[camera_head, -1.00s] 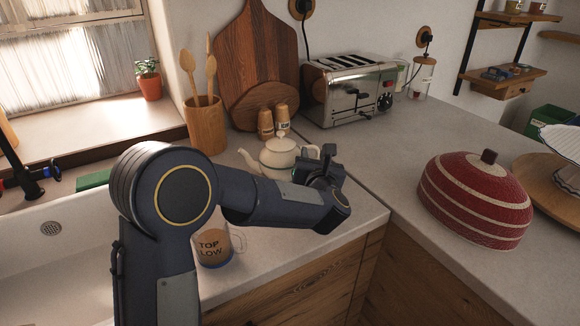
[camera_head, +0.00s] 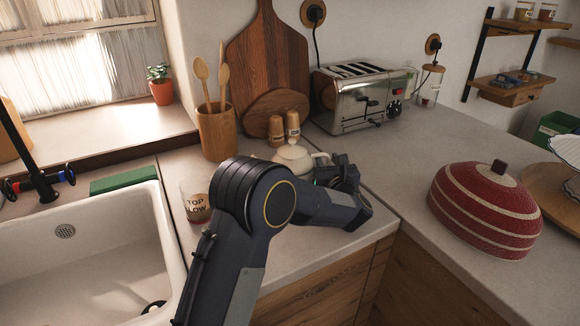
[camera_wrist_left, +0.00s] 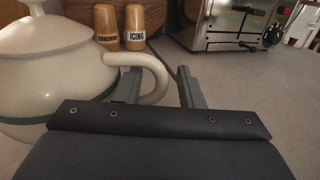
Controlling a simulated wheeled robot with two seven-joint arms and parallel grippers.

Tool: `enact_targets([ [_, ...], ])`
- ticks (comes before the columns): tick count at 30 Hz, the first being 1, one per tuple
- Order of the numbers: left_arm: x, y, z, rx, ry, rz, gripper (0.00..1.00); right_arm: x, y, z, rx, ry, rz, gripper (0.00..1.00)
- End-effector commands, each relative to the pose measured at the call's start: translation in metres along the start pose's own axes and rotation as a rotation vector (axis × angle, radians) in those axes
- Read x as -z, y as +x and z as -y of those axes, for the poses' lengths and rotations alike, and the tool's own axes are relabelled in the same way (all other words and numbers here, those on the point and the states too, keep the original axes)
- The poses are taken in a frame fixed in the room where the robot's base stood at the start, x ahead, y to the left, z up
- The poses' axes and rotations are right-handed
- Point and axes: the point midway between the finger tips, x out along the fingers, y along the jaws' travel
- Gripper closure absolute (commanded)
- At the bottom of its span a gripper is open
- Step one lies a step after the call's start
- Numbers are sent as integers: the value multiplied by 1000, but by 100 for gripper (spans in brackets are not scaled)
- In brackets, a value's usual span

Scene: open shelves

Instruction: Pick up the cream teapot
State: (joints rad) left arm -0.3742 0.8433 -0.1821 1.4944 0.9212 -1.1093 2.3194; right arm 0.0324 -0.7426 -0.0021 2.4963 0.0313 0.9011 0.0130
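The cream teapot (camera_head: 293,154) stands on the counter in the head view, its lower part and spout hidden by my left arm. In the left wrist view the teapot (camera_wrist_left: 45,62) fills the left side, with a green band and its curved handle toward me. My left gripper (camera_head: 335,166) is at the handle side of the teapot. In the left wrist view its two fingers (camera_wrist_left: 160,72) are apart, and the handle's outer curve shows between them. I cannot tell whether a finger touches the handle. My right gripper is not in view.
Two wooden shakers (camera_head: 292,124) stand close behind the teapot, with a toaster (camera_head: 362,97) behind to the right. A glass mug (camera_head: 194,203) and a wooden utensil pot (camera_head: 216,133) are to the left. A red striped dome (camera_head: 486,210) stands right; the counter between is clear.

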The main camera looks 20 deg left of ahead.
Motion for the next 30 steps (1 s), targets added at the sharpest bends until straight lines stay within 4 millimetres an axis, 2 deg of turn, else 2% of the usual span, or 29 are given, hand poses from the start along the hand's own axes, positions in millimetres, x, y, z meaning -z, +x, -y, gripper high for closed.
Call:
enact_targets([
  [7,0,2,0,1,0,0,67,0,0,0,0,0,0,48],
  [15,0,2,0,1,0,0,100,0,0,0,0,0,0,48],
  [30,0,1,0,1,1,0,100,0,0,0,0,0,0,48],
])
